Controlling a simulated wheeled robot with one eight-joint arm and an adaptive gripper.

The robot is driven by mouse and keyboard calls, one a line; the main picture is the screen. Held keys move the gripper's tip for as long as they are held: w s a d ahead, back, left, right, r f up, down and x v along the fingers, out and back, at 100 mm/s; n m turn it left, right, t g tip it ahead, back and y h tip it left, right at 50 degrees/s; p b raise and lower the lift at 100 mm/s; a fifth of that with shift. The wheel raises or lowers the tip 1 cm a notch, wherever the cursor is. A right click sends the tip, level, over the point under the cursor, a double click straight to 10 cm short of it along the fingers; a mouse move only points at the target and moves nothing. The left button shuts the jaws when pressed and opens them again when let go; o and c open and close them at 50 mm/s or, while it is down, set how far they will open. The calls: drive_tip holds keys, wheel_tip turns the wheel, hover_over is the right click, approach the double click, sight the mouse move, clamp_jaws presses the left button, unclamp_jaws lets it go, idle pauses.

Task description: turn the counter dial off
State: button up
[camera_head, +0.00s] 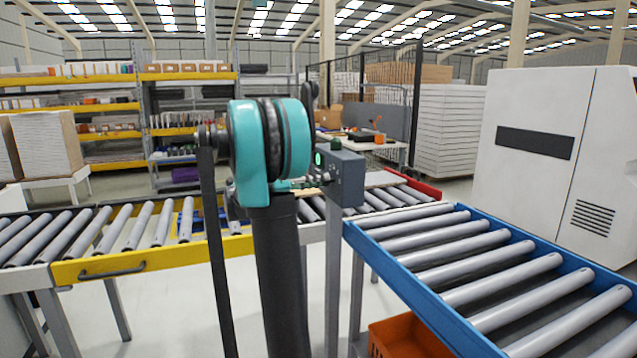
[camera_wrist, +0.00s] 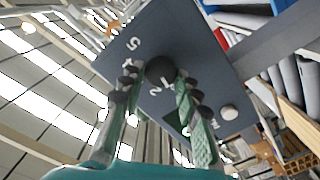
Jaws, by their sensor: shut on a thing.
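The round black dial (camera_wrist: 160,69) sits among the numerals. My gripper (camera_wrist: 158,80) has one finger on each side of the dial and is shut on it. I cannot make out a pointer mark on the dial. In the camera_head view my teal arm joint hides most of the gripper and the dial.
A light round button (camera_wrist: 229,112) is on the same face, right of my gripper. A blue-sided roller conveyor (camera_head: 480,265) stands at the right, and a yellow-railed one (camera_head: 150,256) at the left. An orange crate (camera_head: 405,338) is below the right conveyor.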

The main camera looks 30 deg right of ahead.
drive_tip(key=shift+n, duration=0.3)
drive_tip(key=o, duration=1.1)
drive_tip(key=shift+o, duration=0.2)
drive_tip(key=v, duration=1.2)
